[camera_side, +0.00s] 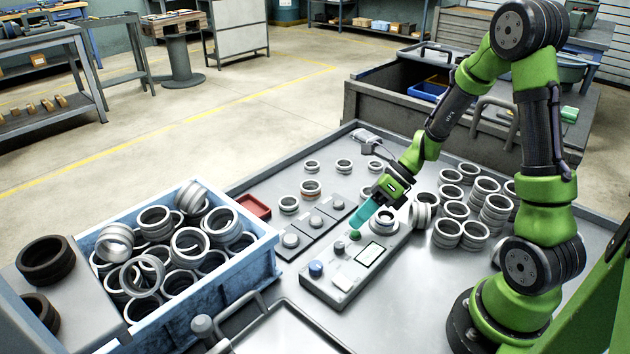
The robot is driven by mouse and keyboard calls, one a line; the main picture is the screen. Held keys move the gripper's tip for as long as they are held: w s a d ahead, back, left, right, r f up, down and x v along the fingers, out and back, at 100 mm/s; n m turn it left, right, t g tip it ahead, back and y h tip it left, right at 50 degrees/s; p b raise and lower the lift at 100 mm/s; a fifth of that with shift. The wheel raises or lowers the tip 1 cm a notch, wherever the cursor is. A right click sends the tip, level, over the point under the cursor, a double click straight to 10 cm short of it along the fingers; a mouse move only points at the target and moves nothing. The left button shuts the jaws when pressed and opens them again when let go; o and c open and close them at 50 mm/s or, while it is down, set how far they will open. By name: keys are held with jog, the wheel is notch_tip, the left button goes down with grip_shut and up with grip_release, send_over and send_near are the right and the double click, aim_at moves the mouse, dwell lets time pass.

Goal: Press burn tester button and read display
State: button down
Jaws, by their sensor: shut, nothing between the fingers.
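The burn tester (341,279) is a long pale box on the grey bench, in the middle of the side view. On its top are a display (369,254), a green button (355,235), a blue knob (316,268) and a small pale button (340,249). The display's reading is too small to make out. A metal ring (384,219) sits at its far end. My gripper (358,221) is shut and empty, with its teal fingers pointing down and left. The fingertips are just above the green button; I cannot tell whether they touch it.
A blue crate (262,262) full of metal rings stands at left. Several rings (473,236) stand in stacks to the right of the tester. A row of grey button boxes (314,220) lies left of it. A red tray (253,206) is behind the crate. A metal tray (282,330) is in front.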

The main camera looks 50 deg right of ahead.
jog(key=shift+r, duration=2.65)
jog(key=n, duration=0.2)
notch_tip(320, 180, up, 4)
jog(key=n+g+h, duration=0.1)
jog(key=n+h, duration=0.3)
jog(key=n, duration=1)
send_over(375, 248)
jog(key=s+a+r+n+t+h, duration=0.2)
jog(key=s+a+r+n+t, duration=0.2)
jog(key=r+n, duration=0.5)
jog(key=n, duration=0.2)
jog(key=shift+a+r+n, duration=0.15)
jog(key=shift+a+n, duration=0.25)
